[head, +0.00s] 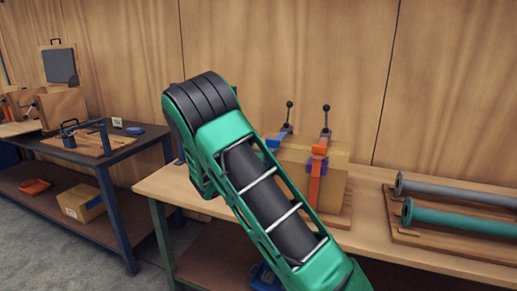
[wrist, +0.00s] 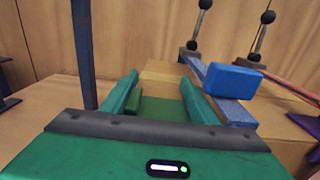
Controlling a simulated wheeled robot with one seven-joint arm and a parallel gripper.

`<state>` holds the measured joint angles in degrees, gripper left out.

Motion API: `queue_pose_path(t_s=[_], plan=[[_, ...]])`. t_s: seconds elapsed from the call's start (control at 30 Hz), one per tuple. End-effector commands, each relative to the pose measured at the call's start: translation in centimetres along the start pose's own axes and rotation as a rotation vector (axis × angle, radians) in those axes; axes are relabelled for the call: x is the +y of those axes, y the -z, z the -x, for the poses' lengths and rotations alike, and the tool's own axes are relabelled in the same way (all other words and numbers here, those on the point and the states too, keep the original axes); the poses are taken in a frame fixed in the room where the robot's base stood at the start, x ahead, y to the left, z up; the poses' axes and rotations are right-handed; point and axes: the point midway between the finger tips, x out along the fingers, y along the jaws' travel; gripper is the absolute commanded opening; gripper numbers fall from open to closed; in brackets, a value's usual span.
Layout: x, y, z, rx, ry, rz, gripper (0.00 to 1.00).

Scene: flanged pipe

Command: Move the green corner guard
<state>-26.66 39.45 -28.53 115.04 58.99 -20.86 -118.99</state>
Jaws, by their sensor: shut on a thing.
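The green corner guard (wrist: 158,108) shows in the wrist view as a dark green piece between my fingers, at the near side of a cardboard box (wrist: 165,72). My gripper (wrist: 160,92) is shut on it, with one green finger on each side. Its lower part is hidden behind the gripper body, and I cannot tell whether it touches the box. In the head view my green and black arm hides the gripper and the guard. The box also shows there (head: 338,172), on the wooden bench.
A blue block (wrist: 234,80) and blue strap lie just right of my fingers. An orange strap (head: 314,190) with a purple block (head: 317,165) crosses the box. Two black-knobbed levers rise behind. Grey (head: 455,190) and green (head: 460,218) flanged pipes lie on the right. A dark table (head: 135,140) stands left.

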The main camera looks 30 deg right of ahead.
Motion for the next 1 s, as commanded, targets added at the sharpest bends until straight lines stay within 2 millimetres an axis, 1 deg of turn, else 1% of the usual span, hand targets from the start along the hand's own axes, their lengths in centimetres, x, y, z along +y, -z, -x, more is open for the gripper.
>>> queue_pose_path(t_s=[0.07, 0.1, 0.17, 0.2, 0.47, 0.57, 0.67, 0.73, 1.0], plan=[[-0.2, 0.0, -0.1, 0.001, 0.002, 0.000, 0.32], [-0.2, 0.0, -0.1, 0.001, 0.003, 0.000, 0.57], [-0.2, 0.0, -0.1, 0.001, 0.003, 0.000, 0.71], [-0.2, 0.0, -0.1, 0.001, 0.003, 0.000, 0.76], [-0.3, 0.0, -0.1, 0.001, 0.004, 0.000, 0.76], [-0.3, 0.0, 0.2, 0.001, 0.003, -0.001, 0.76], [-0.2, 0.1, 1.4, 0.002, 0.001, 0.001, 0.76], [-0.1, 0.1, 2.5, 0.002, 0.000, 0.001, 0.76], [-0.1, 0.1, 7.6, 0.003, -0.001, 0.001, 0.76]])
